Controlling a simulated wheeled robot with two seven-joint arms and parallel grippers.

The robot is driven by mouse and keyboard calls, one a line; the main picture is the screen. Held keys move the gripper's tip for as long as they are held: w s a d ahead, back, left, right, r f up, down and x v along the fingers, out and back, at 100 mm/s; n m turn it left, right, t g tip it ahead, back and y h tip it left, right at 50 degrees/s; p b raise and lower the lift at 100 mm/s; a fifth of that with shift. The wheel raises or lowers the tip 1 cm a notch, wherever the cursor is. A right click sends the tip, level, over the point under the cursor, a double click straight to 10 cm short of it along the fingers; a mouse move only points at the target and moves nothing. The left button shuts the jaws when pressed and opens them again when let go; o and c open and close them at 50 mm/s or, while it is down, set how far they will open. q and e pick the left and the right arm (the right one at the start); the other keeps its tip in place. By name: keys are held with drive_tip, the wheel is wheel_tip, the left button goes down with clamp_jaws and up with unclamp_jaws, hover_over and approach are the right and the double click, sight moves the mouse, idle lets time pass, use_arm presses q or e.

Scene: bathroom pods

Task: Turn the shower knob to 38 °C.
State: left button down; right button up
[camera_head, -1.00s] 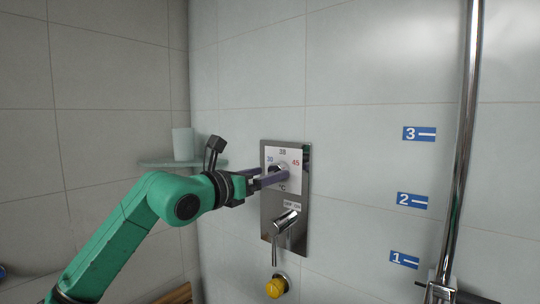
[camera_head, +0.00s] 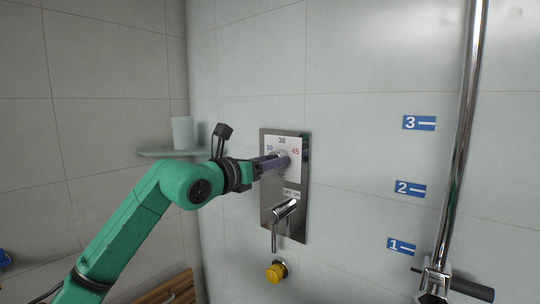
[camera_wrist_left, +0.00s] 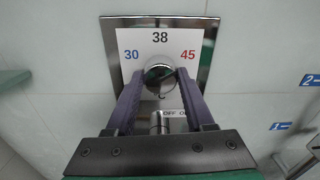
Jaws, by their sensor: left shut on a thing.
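The shower knob is a round chrome knob (camera_wrist_left: 158,75) on a white dial plate marked 30, 38 and 45 (camera_wrist_left: 185,36), best seen in the left wrist view. The 38 stands at the top, 30 at the left, 45 at the right. In the head view the plate (camera_head: 296,156) sits at the top of a chrome wall panel (camera_head: 265,205), and the fingers hide most of the knob. My left gripper (camera_head: 284,160) is shut on the knob, one purple finger on each side of it. I cannot read where the knob points. My right gripper is not in view.
Below the dial is a chrome lever (camera_head: 283,212) by an OFF/ON label (camera_head: 291,193). A yellow knob (camera_head: 275,272) is lower on the wall. A shelf with a cup (camera_head: 182,133) is at left. A vertical shower rail (camera_head: 462,140) stands at right beside blue number labels.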

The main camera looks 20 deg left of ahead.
use_arm(q)
drive_tip(key=n+b, duration=0.3)
drive_tip(key=n, duration=0.8)
idle(0.3)
drive_tip(key=shift+n, duration=0.3)
drive_tip(key=shift+c, duration=1.3)
unclamp_jaws()
drive_tip(key=shift+d, duration=0.1)
